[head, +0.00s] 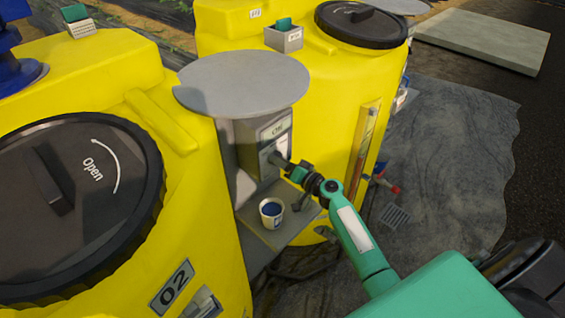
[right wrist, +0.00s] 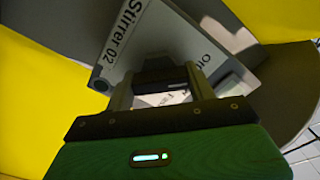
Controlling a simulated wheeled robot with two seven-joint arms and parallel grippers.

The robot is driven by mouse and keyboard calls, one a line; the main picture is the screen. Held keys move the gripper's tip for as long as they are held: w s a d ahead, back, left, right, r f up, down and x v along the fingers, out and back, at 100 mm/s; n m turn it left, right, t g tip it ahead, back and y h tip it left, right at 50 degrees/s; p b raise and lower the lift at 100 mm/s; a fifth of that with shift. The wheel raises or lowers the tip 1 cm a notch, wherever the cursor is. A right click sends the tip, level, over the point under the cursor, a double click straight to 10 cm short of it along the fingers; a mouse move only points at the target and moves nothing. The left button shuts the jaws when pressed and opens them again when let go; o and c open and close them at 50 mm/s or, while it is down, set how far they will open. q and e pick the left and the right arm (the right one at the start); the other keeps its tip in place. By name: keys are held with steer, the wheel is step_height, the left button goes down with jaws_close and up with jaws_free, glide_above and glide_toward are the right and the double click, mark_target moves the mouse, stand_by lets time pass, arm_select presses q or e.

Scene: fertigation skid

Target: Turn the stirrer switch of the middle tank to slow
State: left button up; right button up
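The stirrer box (head: 274,131) is a grey box with a pale front plate, under a round grey disc between two yellow tanks. In the right wrist view its plate (right wrist: 124,43) reads "Stirrer 02". My right gripper (head: 280,162) is at the box's front. In the right wrist view its two fingers stand on either side of the dark switch knob (right wrist: 162,76), with no clear gap on either side. More lettering right of the knob is partly hidden, so I cannot read the set position. My left gripper is not in view.
A white cup with blue contents (head: 271,210) stands on a grey shelf (head: 284,236) below the box, close under my right gripper. The round grey disc (head: 243,82) overhangs the box. The farther yellow tank (head: 322,88) stands behind. Open ground lies to the right.

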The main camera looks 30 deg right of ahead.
steer(key=c, duration=0.4)
steer(key=shift+o, duration=0.3)
steer(key=shift+f, duration=0.1)
steer(key=m+b, duration=0.1)
steer(key=m, duration=0.2)
steer(key=shift+b, duration=0.3)
steer(key=shift+m, duration=1.2)
steer(key=shift+m+b, duration=0.3)
steer(key=shift+m, duration=1.3)
steer(key=o, duration=1)
